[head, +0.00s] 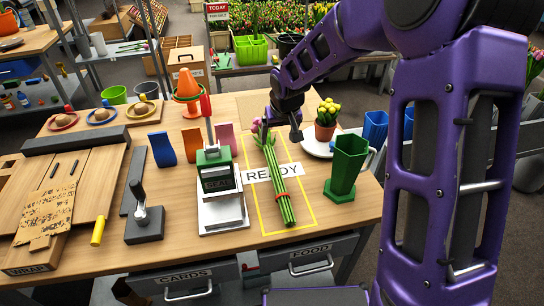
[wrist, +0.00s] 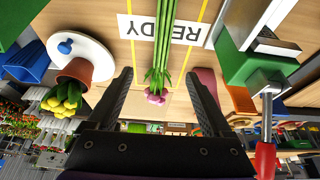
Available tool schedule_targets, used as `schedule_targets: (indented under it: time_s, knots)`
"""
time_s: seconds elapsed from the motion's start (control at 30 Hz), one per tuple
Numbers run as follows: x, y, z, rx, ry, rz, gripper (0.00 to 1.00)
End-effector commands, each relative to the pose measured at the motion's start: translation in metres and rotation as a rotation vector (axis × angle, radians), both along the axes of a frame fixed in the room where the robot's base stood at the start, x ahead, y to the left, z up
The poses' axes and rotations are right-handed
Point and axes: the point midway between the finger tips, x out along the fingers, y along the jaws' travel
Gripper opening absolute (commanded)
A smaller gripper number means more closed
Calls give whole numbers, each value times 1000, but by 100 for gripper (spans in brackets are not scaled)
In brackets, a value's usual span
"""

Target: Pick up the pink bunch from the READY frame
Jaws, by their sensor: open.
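The pink bunch (head: 278,180) lies inside the yellow READY frame (head: 308,208) on the wooden table, its green stems toward the front with a red band around them. Its pink-purple heads point to the back; in the wrist view the bunch (wrist: 160,45) runs down the middle with its heads between the fingers. My gripper (head: 283,124) is over the head end of the bunch. In the wrist view my gripper (wrist: 158,76) is open, one finger on each side of the bunch, apart from it. I cannot tell its exact height above the table.
A green SEAL press (head: 216,172) stands close on the left of the frame. A green vase (head: 345,168) stands on the right. A potted yellow plant (head: 326,120) on a white plate is behind right. An orange cone (head: 187,88) stands back left.

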Motion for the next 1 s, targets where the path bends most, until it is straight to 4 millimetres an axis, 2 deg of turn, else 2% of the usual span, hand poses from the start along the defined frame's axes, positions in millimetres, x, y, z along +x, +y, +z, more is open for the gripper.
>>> schedule_targets:
  time_s: [0.4,0.53,0.77,1.0]
  knots:
    - [32,8,-83,0,3,1,84]
    - [39,9,-99,-1,1,1,84]
    - [45,11,-113,0,1,0,84]
    - [56,16,-146,-1,1,-1,84]
